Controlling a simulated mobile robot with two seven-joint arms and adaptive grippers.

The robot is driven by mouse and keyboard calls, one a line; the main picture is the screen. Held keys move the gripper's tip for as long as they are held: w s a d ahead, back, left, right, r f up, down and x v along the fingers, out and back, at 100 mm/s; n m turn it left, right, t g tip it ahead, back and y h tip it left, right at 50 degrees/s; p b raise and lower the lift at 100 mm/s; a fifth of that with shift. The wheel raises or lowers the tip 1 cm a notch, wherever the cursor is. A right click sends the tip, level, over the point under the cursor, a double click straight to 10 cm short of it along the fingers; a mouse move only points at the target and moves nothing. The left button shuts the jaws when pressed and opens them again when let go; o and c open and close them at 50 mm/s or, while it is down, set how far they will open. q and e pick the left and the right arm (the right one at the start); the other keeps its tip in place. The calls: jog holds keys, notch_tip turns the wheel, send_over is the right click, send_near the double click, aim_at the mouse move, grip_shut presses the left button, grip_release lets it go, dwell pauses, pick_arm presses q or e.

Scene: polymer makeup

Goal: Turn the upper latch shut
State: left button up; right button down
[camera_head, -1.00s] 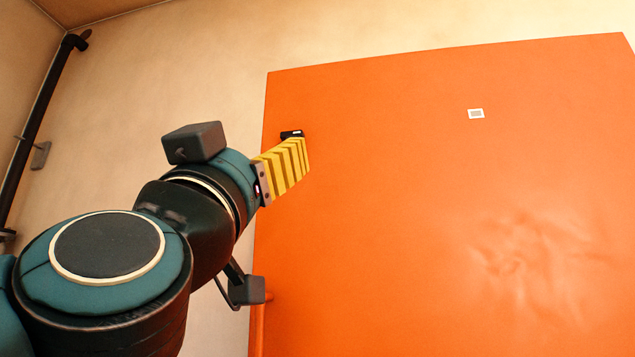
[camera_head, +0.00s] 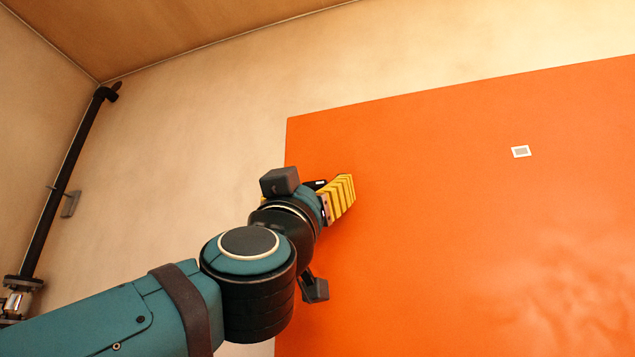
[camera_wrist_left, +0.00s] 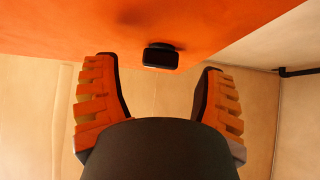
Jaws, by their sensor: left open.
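The upper latch (camera_head: 320,183) is a small black piece on the orange door (camera_head: 450,220), near its upper left edge. My left gripper (camera_head: 342,196) is at the door beside it and partly covers it in the head view. In the left wrist view the latch (camera_wrist_left: 161,57) is a dark rounded block on the orange surface, between the directions of the two spread fingers and just beyond their tips. The left gripper (camera_wrist_left: 159,80) is open and nothing shows between its ridged fingers. My right gripper is in neither view.
A small pale square plate (camera_head: 521,151) sits on the door to the right. A dark pipe (camera_head: 70,180) runs up the wall at the left. The beige wall (camera_head: 190,160) beside the door is bare.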

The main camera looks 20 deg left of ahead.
pick_arm(q)
jog(key=shift+x, duration=1.15)
jog(key=c, duration=1.2)
jog(key=shift+y+p, duration=0.3)
jog(key=shift+p, duration=0.05)
